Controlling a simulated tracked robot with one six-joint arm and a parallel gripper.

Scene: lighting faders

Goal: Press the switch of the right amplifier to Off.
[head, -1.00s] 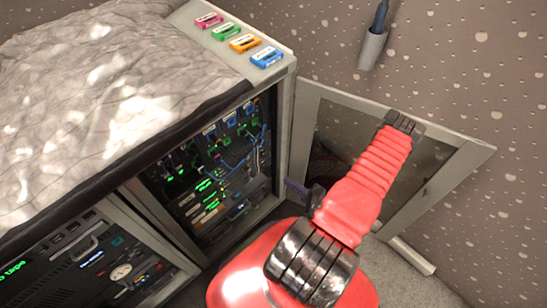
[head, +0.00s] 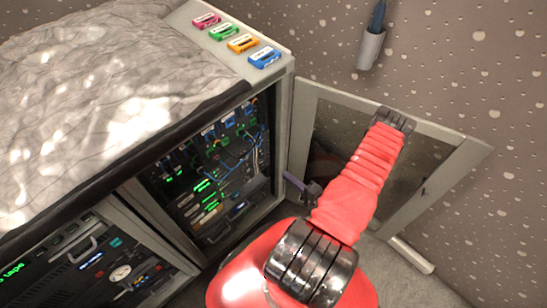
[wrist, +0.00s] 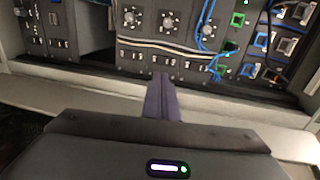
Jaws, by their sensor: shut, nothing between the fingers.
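My gripper (head: 288,177) is at the right side of the open equipment rack (head: 205,170) in the head view. In the wrist view its purple fingers (wrist: 162,80) are shut together and empty. They point at a dark panel (wrist: 140,70) with round knobs (wrist: 167,22) and a row of small white-marked controls below them. The fingertips overlap the panel's lower part; I cannot tell whether they touch it. No label marks the right amplifier or its switch legibly, so I cannot tell which control is its switch or how it is set.
A glass-paned door (head: 440,150) stands open to the right, behind my arm. Blue cables (wrist: 205,35), blue sockets (wrist: 285,45) and green sockets (wrist: 238,19) lie right of the panel. A blue cassette (head: 264,57) and other cassettes lie on top of the rack.

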